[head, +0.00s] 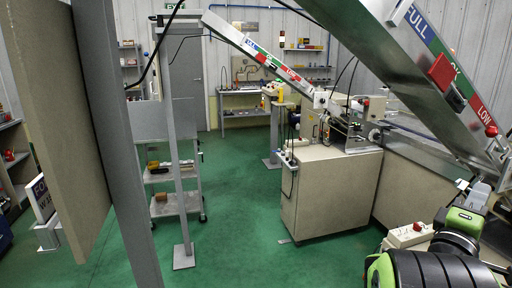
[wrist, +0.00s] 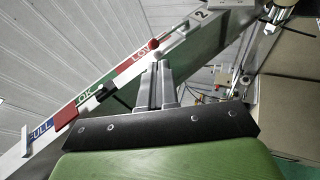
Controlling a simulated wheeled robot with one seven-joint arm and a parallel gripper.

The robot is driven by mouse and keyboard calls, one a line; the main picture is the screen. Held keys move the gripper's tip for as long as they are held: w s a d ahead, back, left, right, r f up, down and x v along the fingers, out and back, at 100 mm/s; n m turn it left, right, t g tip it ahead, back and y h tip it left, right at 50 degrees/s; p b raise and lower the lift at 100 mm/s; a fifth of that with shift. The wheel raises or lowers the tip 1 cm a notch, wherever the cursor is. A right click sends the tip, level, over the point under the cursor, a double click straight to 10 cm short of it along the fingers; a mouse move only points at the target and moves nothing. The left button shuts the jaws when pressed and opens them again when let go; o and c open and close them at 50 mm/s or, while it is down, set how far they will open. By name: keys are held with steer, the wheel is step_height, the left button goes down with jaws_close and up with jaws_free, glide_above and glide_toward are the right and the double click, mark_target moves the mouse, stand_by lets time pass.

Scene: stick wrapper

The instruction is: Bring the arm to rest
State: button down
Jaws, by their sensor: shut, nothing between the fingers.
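My gripper (head: 483,184) is at the lower right of the head view, above my green and black arm. In the wrist view its grey fingers (wrist: 157,70) are together and empty, pointing up the picture. A sloping metal chute (head: 412,62) with FULL, OK and LOW labels rises above my arm. Its red knob (head: 491,131) is near the LOW label, above my fingertips in the head view. In the wrist view the red knob (wrist: 153,44) appears right by the fingertips; I cannot tell whether they touch.
A beige machine cabinet (head: 328,190) stands right of centre, with a second labelled chute (head: 262,58) above it. A control box with a red button (head: 408,235) is beside my arm. A shelf cart (head: 175,180) and grey posts stand left. Green floor (head: 235,225) is clear between.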

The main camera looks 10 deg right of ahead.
steer(key=s+a+f+m+g+y+p, duration=0.2)
steer(key=a+f+m+y+p, duration=0.45)
steer(key=a+m+y, duration=0.5)
steer(key=s+a+f+n+g+y+p, duration=0.1)
steer(key=s+a+y, duration=0.3)
steer(key=a, duration=0.7)
steer(key=s+a+f+n+g+y+p, duration=0.1)
steer(key=s+a+n+y, duration=0.3)
steer(key=a, duration=0.7)
steer(key=shift+s+f+g+y, duration=0.45)
steer(key=shift+s+f, duration=0.1)
steer(key=shift+s, duration=0.55)
